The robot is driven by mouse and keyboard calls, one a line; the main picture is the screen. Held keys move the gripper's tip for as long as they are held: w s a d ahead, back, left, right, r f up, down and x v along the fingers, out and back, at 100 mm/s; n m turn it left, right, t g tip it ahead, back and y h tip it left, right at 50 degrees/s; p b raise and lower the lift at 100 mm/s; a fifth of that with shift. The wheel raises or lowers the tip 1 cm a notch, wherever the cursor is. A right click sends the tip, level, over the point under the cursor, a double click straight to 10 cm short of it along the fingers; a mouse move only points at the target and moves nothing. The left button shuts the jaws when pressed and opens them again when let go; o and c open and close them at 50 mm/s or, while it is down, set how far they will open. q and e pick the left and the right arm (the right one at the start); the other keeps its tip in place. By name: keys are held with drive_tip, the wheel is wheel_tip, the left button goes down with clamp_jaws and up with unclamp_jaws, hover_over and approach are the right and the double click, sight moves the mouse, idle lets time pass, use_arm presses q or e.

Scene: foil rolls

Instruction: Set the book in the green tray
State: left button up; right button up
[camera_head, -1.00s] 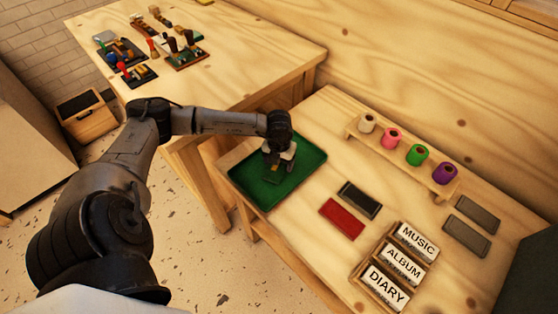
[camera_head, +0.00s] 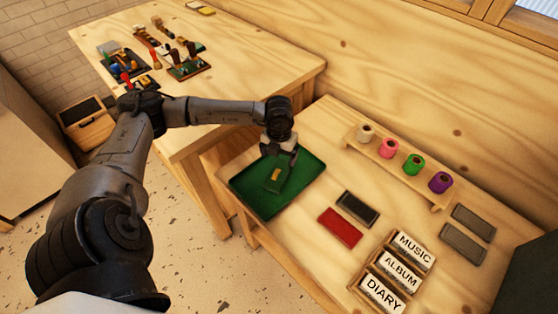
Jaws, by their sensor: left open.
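The green tray (camera_head: 304,182) lies at the left end of the right-hand table. A small dark green book (camera_head: 274,181) with a yellow mark lies flat inside it, near the middle. My left gripper (camera_head: 278,155) is open just above the far side of the book, apart from it as far as I can tell. My right gripper does not show.
To the right of the tray lie a black flat box (camera_head: 357,208) and a red flat box (camera_head: 340,228). A wooden holder with labelled MUSIC, ALBUM and DIARY cards (camera_head: 400,268) stands in front. Coloured rolls stand on a wooden rack (camera_head: 385,152) behind. Two grey flat boxes (camera_head: 461,245) lie far right.

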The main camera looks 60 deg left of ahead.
use_arm(q)
drive_tip(key=w+d+r+m+t+h, duration=0.1)
drive_tip(key=d+r+m+t+h, duration=0.15)
drive_tip(key=d+h, duration=1.35)
drive_tip(key=w+d+r+n+t+y, duration=0.2)
drive_tip(key=d+r+n+t+y, duration=0.35)
drive_tip(key=d+n+t, duration=0.75)
drive_tip(key=s+a+f+n+g+y, duration=0.2)
drive_tip(key=s+f+n+y, duration=0.2)
drive_tip(key=n, duration=0.1)
drive_tip(key=s+a+f+n+g+y, duration=0.2)
drive_tip(key=s+f+n+y, duration=0.2)
drive_tip(key=f+n, duration=0.1)
drive_tip(key=s+a+f+n+g+y, duration=0.2)
drive_tip(key=s+f+n+y, duration=0.2)
drive_tip(key=f+n, duration=0.1)
drive_tip(key=shift+s+a+n+g, duration=0.3)
drive_tip(key=shift+s+n+g, duration=0.05)
drive_tip(key=s+d+f+g+h, duration=0.1)
drive_tip(key=s+d+f+g, duration=0.2)
drive_tip(key=s, duration=0.6)
drive_tip(key=shift+s+f+g+h, duration=0.2)
drive_tip(key=shift+g+h, duration=0.15)
drive_tip(key=shift+g, duration=0.75)
drive_tip(key=shift+p, duration=0.3)
